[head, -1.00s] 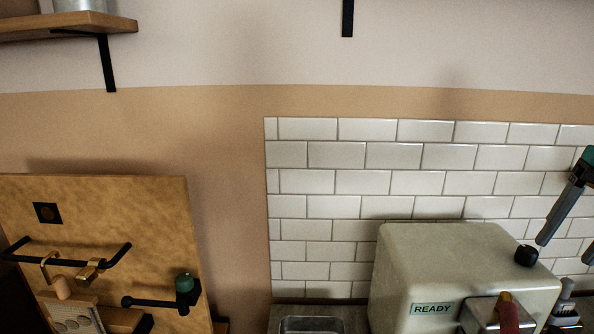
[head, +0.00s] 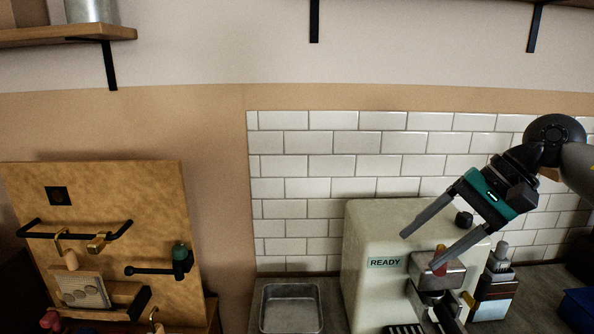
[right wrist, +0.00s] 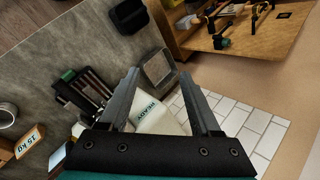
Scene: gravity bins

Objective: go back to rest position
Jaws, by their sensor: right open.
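My right gripper (head: 420,248) comes in from the right in the head view. Its two grey fingers are apart, with nothing between them, in front of the upper right part of a cream machine (head: 362,230) with a READY label. In the right wrist view the open fingers (right wrist: 168,82) frame empty space, with part of the machine (right wrist: 150,115) and its label behind them. My left gripper is not in view.
A metal tray (head: 291,308) lies on the counter left of the machine. A tan board (head: 110,190) with hooks and hanging tools stands at the left. A shelf (head: 60,36) is at upper left. A dark bottle-like item (head: 494,292) stands right of the machine.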

